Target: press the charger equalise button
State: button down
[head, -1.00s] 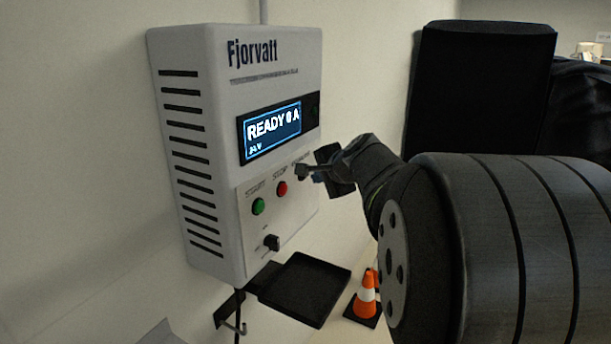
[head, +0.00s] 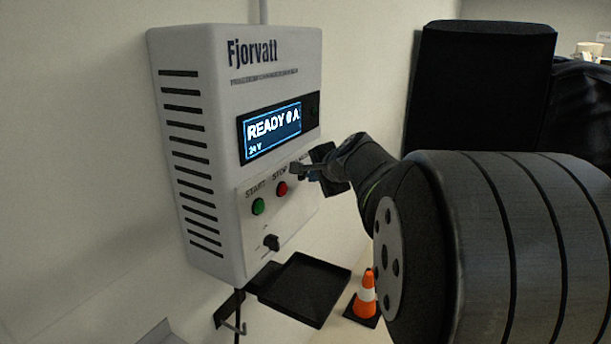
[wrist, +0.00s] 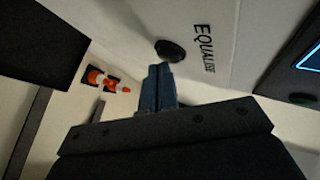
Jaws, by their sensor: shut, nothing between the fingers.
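The charger (head: 225,120) is a grey wall box marked Fjorvatt, with a lit display (head: 272,130) reading READY 0 A and 24 V. On its lower front are a green START button (head: 258,206) and a red STOP button (head: 282,188). In the wrist view the dark round equalise button (wrist: 171,50) sits beside the word EQUALISE, just beyond my fingertips. My gripper (wrist: 159,72) is shut and empty, its tips close to the button; I cannot tell whether they touch. In the head view my gripper (head: 297,171) hides the equalise button.
A black knob (head: 271,243) is low on the charger's front. A black tray (head: 304,290) juts out below it, with a hook (head: 237,327) at its left. An orange and white cone (head: 366,294) stands at the right. A dark covered shape (head: 480,90) is behind my arm.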

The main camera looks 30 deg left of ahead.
jog(key=shift+a, duration=0.3)
jog(key=shift+d, duration=0.15)
dwell(0.4)
jog(key=shift+d, duration=0.75)
jog(key=shift+d, duration=2.5)
jog(key=shift+a, duration=0.1)
jog(key=d, duration=0.4)
